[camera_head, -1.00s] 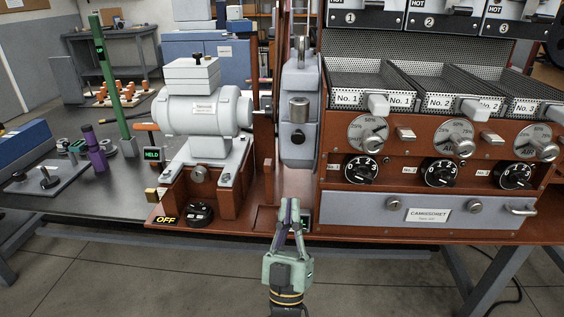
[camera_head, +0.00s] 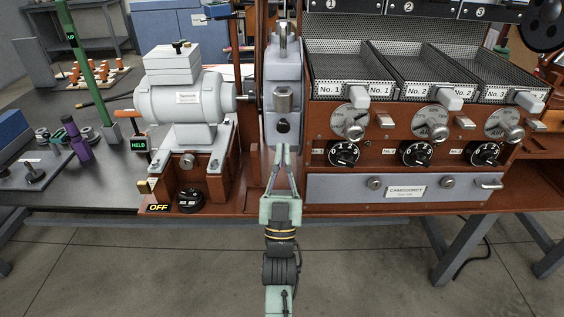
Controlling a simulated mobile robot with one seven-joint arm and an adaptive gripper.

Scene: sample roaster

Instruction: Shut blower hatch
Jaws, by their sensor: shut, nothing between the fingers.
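The blower housing (camera_head: 270,98) is a tall, narrow grey casing between the motor and the roaster cabinet. Its front carries a metal cylinder (camera_head: 283,99) and, below that, a round black knob (camera_head: 283,126). I cannot tell for certain which part is the hatch, or whether it stands open. My gripper (camera_head: 282,149) is shut and empty, pointing away from the camera with its fingertips just below the black knob in the picture. I cannot tell whether they touch the casing, whose lower end is partly hidden behind the fingers.
The grey motor (camera_head: 185,110) stands left of the casing, with an OFF label (camera_head: 158,208) and a black dial (camera_head: 190,200) at its base. The roaster cabinet (camera_head: 345,128) with trays, dials and a grey drawer (camera_head: 340,188) stands close on the right. The floor in front is clear.

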